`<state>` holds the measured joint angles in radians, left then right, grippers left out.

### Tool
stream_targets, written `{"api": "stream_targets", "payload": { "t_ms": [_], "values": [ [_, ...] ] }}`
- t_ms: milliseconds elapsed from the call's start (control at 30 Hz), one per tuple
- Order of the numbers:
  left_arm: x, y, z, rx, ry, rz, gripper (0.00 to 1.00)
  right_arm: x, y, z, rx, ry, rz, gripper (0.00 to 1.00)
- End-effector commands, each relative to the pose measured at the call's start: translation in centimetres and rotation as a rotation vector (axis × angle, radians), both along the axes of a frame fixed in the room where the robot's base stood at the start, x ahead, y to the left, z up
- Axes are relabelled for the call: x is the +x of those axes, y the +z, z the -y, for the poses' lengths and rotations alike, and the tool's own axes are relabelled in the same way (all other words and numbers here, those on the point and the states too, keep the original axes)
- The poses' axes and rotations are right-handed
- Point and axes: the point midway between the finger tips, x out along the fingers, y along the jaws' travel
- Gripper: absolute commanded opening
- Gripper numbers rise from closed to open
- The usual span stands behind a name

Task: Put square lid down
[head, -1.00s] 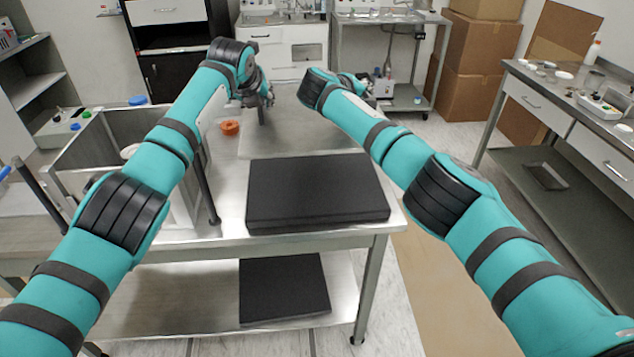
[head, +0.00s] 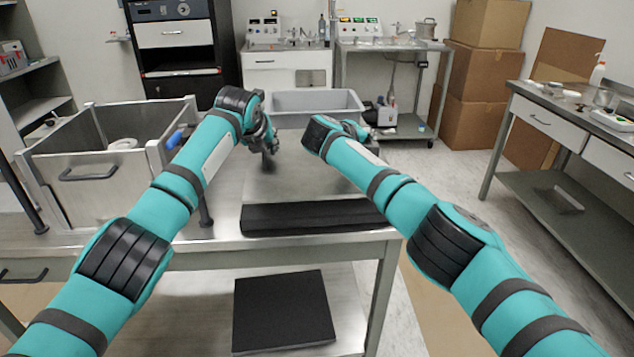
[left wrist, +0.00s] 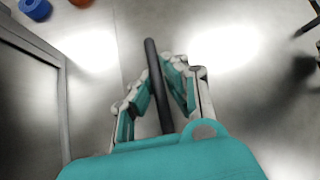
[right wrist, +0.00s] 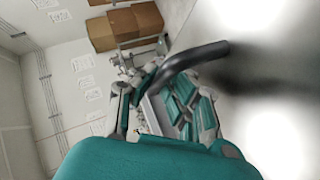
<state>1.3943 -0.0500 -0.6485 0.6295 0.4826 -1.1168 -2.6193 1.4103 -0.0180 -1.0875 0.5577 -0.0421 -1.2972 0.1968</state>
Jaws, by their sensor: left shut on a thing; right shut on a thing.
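The square lid (head: 305,178) is a flat grey metal plate over the black pad (head: 310,220), hiding most of the pad's top. I cannot tell whether the lid touches it. My left gripper (head: 270,150) is shut on a black bar handle at the lid's left, seen in the left wrist view (left wrist: 153,75). My right gripper (head: 358,131) is at the lid's far right, partly hidden by its own arm. In the right wrist view it is shut on a curved black handle (right wrist: 205,55) beside the bright metal surface.
A grey bin (head: 290,101) stands behind the lid. An open metal box (head: 70,190) with a white roll (head: 122,143) is on the left. A second black pad (head: 282,310) lies on the lower shelf. The right counter (head: 560,110) is across a clear floor gap.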

Motion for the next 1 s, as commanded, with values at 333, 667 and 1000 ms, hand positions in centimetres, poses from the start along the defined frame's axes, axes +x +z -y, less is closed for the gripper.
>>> {"api": "stream_targets", "payload": {
  "t_ms": [333,667,1000],
  "values": [
    [0.2,0.0,-0.7,0.004,0.013,0.000,0.00,0.0,0.2,0.8,-0.005,-0.017,0.003,0.00],
    [0.2,-1.3,-0.7,0.004,0.013,-0.001,0.00,0.0,-1.2,0.8,-0.005,-0.017,0.003,0.00],
    [0.1,-3.3,-0.7,0.004,0.013,0.000,0.00,0.0,-3.1,0.8,-0.005,-0.017,0.003,0.00]
  ]
}}
